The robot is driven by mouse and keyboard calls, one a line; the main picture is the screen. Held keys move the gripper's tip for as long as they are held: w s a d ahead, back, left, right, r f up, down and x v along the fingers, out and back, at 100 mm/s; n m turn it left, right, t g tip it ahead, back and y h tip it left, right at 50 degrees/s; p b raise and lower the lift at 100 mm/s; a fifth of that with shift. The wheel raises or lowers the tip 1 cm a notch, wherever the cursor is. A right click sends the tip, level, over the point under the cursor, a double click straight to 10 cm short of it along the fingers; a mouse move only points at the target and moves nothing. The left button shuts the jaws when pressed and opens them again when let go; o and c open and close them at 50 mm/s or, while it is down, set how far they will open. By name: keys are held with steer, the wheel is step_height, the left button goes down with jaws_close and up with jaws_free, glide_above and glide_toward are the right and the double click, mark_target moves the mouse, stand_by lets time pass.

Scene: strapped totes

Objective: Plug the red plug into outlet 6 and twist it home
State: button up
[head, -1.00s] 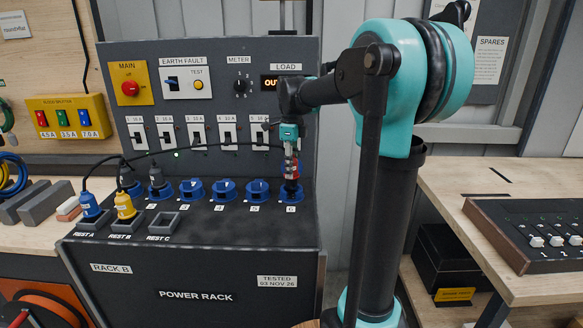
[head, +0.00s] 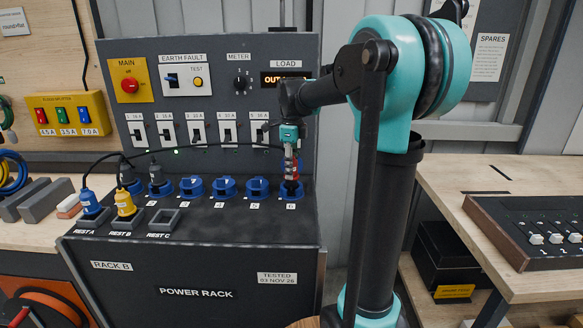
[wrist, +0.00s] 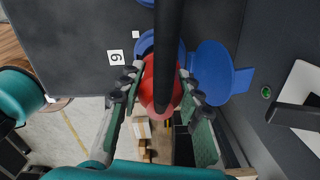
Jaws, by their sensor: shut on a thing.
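The red plug (head: 297,171) is upright at outlet 6 (head: 291,190), the blue socket at the right end of the row. My gripper (head: 291,166) points down and is shut on the plug from above the rack. In the wrist view the red plug (wrist: 161,88) sits between both fingers, with a black cable crossing in front of it. The blue ring of outlet 6 (wrist: 145,43) and its open lid (wrist: 211,72) show beside it, near the label 6. The plug's lower end is at the socket; how deep it sits is hidden.
Several blue outlets run left of outlet 6, with grey plugs (head: 156,178) at the far left. A blue plug (head: 90,205) and a yellow plug (head: 125,205) stand in rests A and B; rest C (head: 165,221) is empty. The black cable arches across the switch panel.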

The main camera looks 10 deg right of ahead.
steer(key=shift+f, duration=1.35)
stand_by(0.6)
steer(key=shift+m, duration=1.5)
steer(key=shift+m, duration=1.4)
jaws_close()
steer(key=m, duration=0.2)
steer(key=shift+a+m, duration=0.1)
steer(key=shift+m, duration=0.2)
